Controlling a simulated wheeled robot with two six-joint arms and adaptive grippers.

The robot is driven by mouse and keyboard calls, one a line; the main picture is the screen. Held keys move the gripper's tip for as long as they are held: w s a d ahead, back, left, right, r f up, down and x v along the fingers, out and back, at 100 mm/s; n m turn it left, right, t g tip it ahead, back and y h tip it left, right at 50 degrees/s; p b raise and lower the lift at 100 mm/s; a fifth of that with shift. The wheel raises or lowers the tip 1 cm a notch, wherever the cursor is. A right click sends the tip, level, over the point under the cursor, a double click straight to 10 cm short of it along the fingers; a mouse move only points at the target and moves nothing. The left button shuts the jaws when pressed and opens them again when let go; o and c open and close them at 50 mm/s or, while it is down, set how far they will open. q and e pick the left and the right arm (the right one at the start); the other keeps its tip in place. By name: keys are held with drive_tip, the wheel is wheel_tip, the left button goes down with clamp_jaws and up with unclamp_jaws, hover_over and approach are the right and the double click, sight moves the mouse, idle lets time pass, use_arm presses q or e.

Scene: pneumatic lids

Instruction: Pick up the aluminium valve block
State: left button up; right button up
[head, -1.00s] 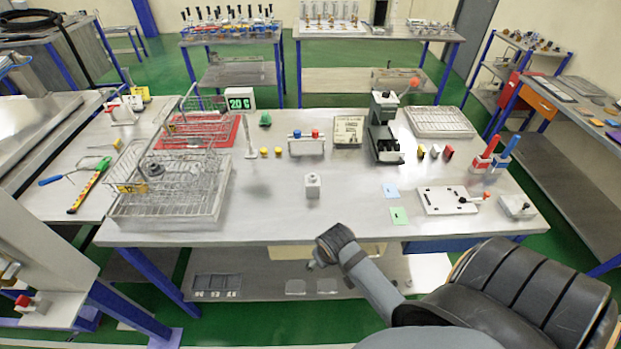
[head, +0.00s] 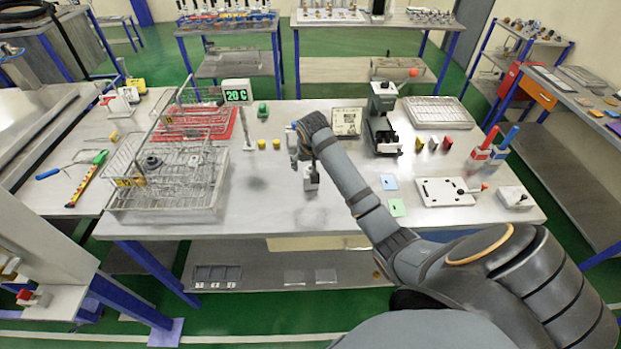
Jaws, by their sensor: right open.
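The aluminium valve block (head: 311,181) is a small pale grey block standing on the bare middle of the metal table (head: 270,220). It shows in the head view, partly covered from above by my right gripper. My right gripper (head: 309,167) points down over the block, with its fingers at the block's top. The fingers are small and dark, and whether they touch the block cannot be told. The right gripper is open. My left gripper is not in view.
A wire basket (head: 122,200) stands on the left, a red tray (head: 215,136) behind it. A black press (head: 381,128) stands behind to the right. A white plate fixture (head: 445,192) and green card (head: 397,207) lie on the right. The table front is clear.

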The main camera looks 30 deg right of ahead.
sight(311, 171)
drive_tip(key=x, duration=0.5)
drive_tip(key=shift+d+f+p, duration=0.1)
drive_tip(key=shift+p, duration=0.3)
drive_tip(key=shift+f+p, duration=0.2)
drive_tip(key=shift+p, duration=0.1)
drive_tip(key=p+x, duration=0.1)
drive_tip(key=x, duration=0.2)
drive_tip(key=shift+f, duration=0.45)
drive_tip(key=shift+w+d+f, duration=0.1)
drive_tip(key=shift+w+f, duration=0.05)
drive_tip(key=shift+f, duration=0.25)
drive_tip(key=shift+r, duration=0.1)
drive_tip(key=c, duration=1.6)
drive_tip(key=shift+r, duration=0.1)
